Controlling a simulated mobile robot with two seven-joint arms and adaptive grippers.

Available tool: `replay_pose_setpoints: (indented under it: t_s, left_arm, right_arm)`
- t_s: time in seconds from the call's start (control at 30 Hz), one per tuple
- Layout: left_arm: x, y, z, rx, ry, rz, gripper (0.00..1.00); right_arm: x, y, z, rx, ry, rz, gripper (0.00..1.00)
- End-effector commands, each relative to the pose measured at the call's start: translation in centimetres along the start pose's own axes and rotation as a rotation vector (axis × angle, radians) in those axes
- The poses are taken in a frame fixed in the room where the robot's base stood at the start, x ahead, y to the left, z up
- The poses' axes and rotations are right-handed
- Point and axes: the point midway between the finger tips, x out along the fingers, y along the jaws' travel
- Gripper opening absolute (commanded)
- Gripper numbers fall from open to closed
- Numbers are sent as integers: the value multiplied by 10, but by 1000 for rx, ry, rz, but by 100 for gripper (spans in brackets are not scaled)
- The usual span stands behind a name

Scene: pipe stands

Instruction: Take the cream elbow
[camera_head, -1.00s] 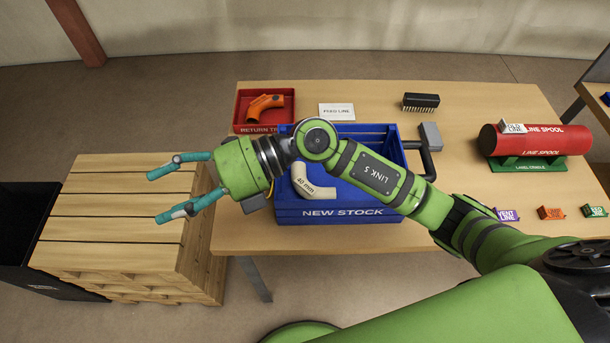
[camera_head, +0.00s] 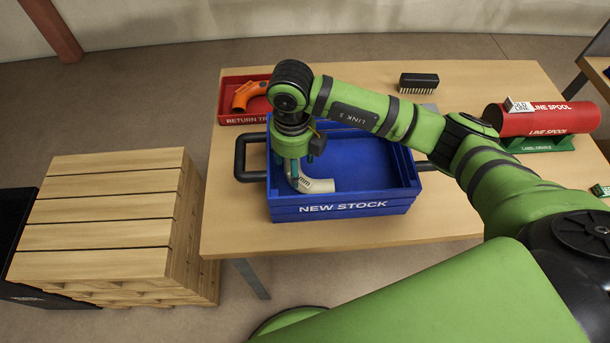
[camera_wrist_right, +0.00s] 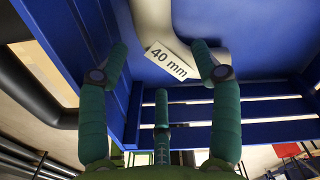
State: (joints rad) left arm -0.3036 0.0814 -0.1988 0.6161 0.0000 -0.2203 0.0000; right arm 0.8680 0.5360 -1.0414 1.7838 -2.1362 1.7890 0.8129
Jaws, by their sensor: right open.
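The cream elbow (camera_head: 318,186) lies in the left part of the blue NEW STOCK crate (camera_head: 400,208), near its front wall. My right gripper (camera_head: 289,174) points down into the crate over the elbow's left end; its fingertips are partly hidden there. In the right wrist view the gripper (camera_wrist_right: 160,62) has its teal fingers spread, with the elbow (camera_wrist_right: 168,62) and its "40 mm" label showing ahead between them. I see no grip on it, and contact cannot be told. My left gripper is not in view.
The crate has a dark handle (camera_head: 240,158) at its left. A red return tray (camera_head: 229,108) with an orange elbow (camera_head: 247,94) stands behind left. A black brush (camera_head: 419,82) and red spool (camera_head: 540,119) are at the back and right. Wooden pallets (camera_head: 95,235) stand left of the table.

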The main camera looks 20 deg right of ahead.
Motion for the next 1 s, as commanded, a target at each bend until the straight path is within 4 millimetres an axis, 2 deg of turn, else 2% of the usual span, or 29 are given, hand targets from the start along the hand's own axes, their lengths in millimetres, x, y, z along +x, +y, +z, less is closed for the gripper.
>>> replay_pose_setpoints:
  t_s: [0.13,0.3,0.57,0.6,0.67,0.7,0.73,1.0]
  left_arm:
    - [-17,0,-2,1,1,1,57]
    - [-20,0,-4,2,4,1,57]
    - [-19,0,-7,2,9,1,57]
    - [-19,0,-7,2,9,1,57]
    - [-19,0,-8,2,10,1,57]
    - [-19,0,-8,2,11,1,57]
    - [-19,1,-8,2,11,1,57]
    - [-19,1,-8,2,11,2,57]
  right_arm:
    - [19,4,1,-1,7,1,64]
    - [41,4,2,-2,3,2,64]
    - [46,4,3,-3,1,1,64]
    - [46,4,3,-3,0,1,56]
    - [46,4,3,-3,0,2,32]
    - [46,4,3,-3,0,2,16]
    - [46,4,3,-3,0,2,7]
    - [45,4,3,-2,-1,2,7]
